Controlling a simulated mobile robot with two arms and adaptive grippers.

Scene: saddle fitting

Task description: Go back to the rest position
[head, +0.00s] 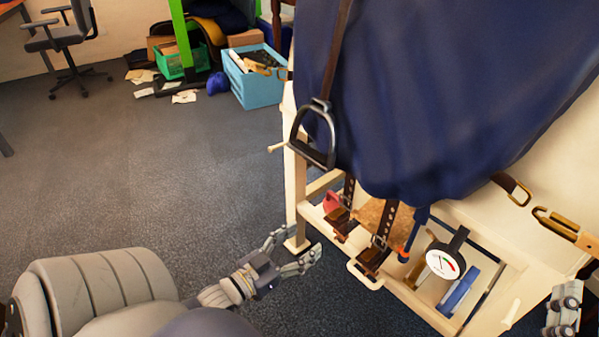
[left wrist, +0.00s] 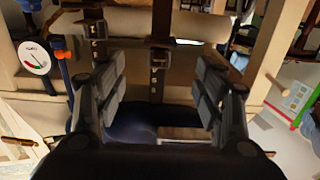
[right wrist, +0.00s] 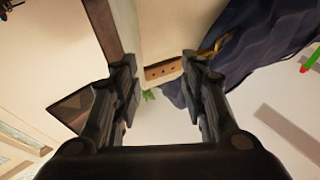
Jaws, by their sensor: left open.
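My left gripper (head: 299,245) is in front of the cream stand, low and left of the hanging straps. In the left wrist view its two fingers are apart with nothing between them (left wrist: 160,75); dark straps with buckles (left wrist: 159,58) show beyond. My right gripper (head: 562,312) is partly cut off at the lower right of the head view. In the right wrist view its fingers are apart and empty (right wrist: 158,68), with a light post and a brown edge beyond. A dark blue cover (head: 430,90) drapes over the stand (head: 296,190), with a stirrup (head: 314,135) hanging at its left.
The stand's lower tray holds a round gauge (head: 444,262) and blue and orange tools. Brown straps with buckles (head: 378,240) hang over its front. A blue crate (head: 256,85) and an office chair (head: 66,40) stand farther back. The carpet (head: 180,180) at left is clear.

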